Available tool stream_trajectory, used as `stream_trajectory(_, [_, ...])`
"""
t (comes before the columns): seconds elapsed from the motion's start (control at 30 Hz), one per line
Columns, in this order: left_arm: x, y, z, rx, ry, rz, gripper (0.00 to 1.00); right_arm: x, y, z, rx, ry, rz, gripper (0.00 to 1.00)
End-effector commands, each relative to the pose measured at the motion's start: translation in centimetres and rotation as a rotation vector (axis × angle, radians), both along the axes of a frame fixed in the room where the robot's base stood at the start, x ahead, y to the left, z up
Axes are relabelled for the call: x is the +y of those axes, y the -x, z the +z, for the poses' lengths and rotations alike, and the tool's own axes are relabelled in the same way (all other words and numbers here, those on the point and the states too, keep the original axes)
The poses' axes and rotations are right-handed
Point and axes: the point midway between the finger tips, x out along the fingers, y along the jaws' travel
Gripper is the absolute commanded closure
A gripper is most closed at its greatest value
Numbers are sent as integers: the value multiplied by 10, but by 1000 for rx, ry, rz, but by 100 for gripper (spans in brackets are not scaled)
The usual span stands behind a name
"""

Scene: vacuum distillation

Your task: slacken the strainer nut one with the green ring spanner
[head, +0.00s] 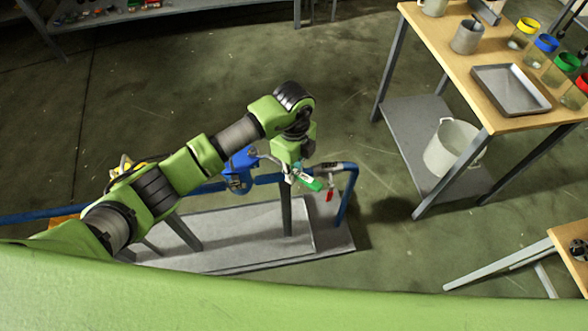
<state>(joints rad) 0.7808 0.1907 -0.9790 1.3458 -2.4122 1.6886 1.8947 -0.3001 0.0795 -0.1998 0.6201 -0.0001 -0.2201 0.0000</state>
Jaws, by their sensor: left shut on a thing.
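The green ring spanner (309,182) shows in the head view beside the blue pipework. My left gripper (292,175) points down and is shut on the spanner, with the green part sticking out to the right. A blue strainer body (238,168) sits on the pipe just left of the gripper. Strainer nut one cannot be made out; the gripper and wrist cover part of that area. I cannot tell whether the spanner's ring is around a nut. My right gripper is out of view.
The blue pipe (345,166) runs over a grey base plate (237,227) and bends down at the right; a red handle (330,195) hangs there. A wooden-topped bench (430,37) at upper right bears a metal tray (511,90) and jars. Open floor lies between.

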Motion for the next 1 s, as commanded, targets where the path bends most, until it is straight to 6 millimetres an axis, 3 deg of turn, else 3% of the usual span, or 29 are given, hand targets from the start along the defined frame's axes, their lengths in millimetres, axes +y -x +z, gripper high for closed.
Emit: stream_trajectory(1.0, [0, -1, 56, -2, 0, -1, 100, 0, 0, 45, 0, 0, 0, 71])
